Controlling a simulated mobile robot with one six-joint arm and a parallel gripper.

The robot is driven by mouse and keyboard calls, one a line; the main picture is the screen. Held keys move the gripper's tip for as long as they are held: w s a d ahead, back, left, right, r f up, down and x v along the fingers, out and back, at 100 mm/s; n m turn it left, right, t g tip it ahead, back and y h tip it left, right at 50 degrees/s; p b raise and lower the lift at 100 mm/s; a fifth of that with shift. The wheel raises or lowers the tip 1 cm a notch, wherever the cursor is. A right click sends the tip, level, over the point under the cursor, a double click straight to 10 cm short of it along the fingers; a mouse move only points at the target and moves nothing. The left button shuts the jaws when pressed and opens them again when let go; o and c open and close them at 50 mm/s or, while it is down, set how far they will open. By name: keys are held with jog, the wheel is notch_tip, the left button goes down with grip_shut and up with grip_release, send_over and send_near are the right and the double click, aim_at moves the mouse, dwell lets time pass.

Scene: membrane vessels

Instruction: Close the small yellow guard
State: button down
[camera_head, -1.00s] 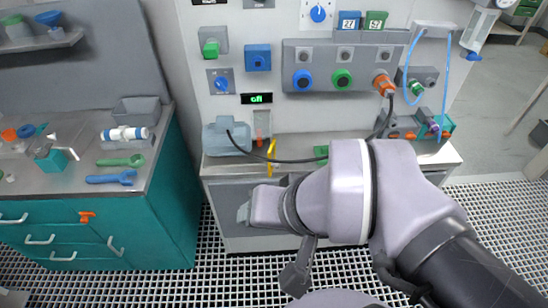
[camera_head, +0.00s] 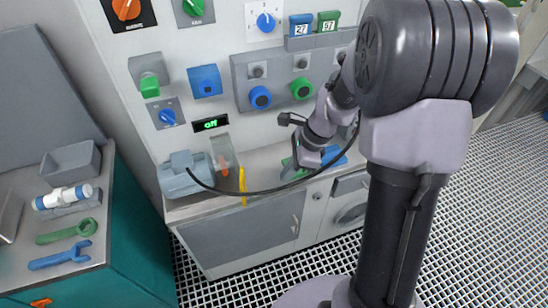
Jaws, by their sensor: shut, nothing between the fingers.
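The small yellow guard (camera_head: 242,186) shows as a thin upright yellow strip at the front edge of the bench ledge, beside a clear upright tube with an orange part. It looks edge-on, and I cannot tell its exact angle. My gripper (camera_head: 304,158) is low over the ledge to the right of the guard, apart from it. It is small in the view and its fingertips are hard to make out. It is shut with nothing held.
A black cable (camera_head: 250,191) runs from a grey-blue vessel (camera_head: 180,180) across the front of the guard toward my arm. A panel with knobs (camera_head: 260,97) rises behind. A teal cabinet (camera_head: 130,240) stands left. My arm hides the right side.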

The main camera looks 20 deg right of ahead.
jog(key=w+a+f+b, duration=0.2)
jog(key=a+f+b, duration=0.2)
jog(key=a+f, duration=0.2)
jog(key=shift+a+f, duration=0.35)
jog(key=shift+f, duration=0.3)
